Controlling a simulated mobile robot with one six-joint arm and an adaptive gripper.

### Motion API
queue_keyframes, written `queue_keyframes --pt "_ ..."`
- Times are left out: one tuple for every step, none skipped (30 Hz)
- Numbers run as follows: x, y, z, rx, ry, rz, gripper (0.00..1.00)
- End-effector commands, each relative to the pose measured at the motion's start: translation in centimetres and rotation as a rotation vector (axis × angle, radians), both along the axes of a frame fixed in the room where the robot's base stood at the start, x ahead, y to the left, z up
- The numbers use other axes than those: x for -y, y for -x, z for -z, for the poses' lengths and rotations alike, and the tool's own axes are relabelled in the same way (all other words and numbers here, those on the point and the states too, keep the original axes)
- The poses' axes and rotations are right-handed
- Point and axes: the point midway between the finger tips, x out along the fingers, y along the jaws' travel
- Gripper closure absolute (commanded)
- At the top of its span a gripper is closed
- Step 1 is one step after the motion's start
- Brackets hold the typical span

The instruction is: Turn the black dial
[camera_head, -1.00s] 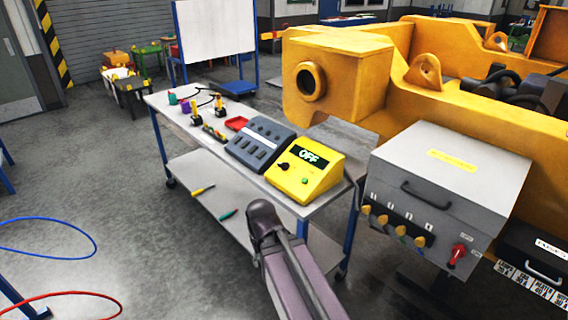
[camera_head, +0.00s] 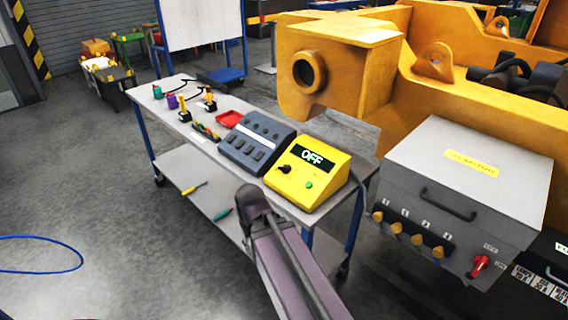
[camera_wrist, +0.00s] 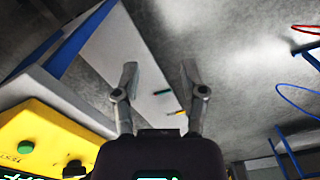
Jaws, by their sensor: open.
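The black dial (camera_head: 284,169) sits on the sloped front of a yellow control box (camera_head: 328,183), below a dark display reading "OFF" and left of a green button (camera_head: 309,185). The box stands on a grey trolley table. In the wrist view the yellow box (camera_wrist: 45,118) is at the lower left, upside down, with the black dial (camera_wrist: 74,169) at the bottom edge. My gripper (camera_wrist: 157,80) is open and empty, its two fingers spread over the lower shelf and floor, apart from the box. In the head view my arm hides the gripper's fingers.
A dark grey switch panel (camera_head: 258,141) stands left of the yellow box. A grey cabinet (camera_head: 466,180) with yellow knobs and a red switch stands at the right. Open floor lies left of the table.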

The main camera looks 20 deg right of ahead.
Motion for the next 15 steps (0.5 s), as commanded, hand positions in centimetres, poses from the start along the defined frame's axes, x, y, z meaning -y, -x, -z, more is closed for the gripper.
queue_keyframes --pt "0.0 0.02 0.0 0.0 0.0 0.0 0.46" --pt "0.0 0.02 0.0 0.0 0.0 0.0 0.46" --pt "0.0 0.02 0.0 0.0 0.0 0.0 0.46" --pt "0.0 0.02 0.0 0.0 0.0 0.0 0.46" --pt "0.0 0.02 0.0 0.0 0.0 0.0 0.46" --pt "0.0 0.02 0.0 0.0 0.0 0.0 0.46" --pt "0.0 0.02 0.0 0.0 0.0 0.0 0.46" --pt "0.0 0.02 0.0 0.0 0.0 0.0 0.46" --pt "0.0 0.02 0.0 0.0 0.0 0.0 0.46" --pt "0.0 0.02 0.0 0.0 0.0 0.0 0.46" --pt "0.0 0.01 0.0 0.0 0.0 0.0 0.46" --pt "0.02 -0.04 -0.03 0.0 0.001 -0.001 0.46" --pt "0.05 -0.12 -0.08 0.0 0.002 -0.003 0.46" --pt "0.11 -0.26 -0.16 0.001 0.004 -0.006 0.46" --pt "0.22 -0.54 -0.32 0.002 0.008 -0.012 0.46"
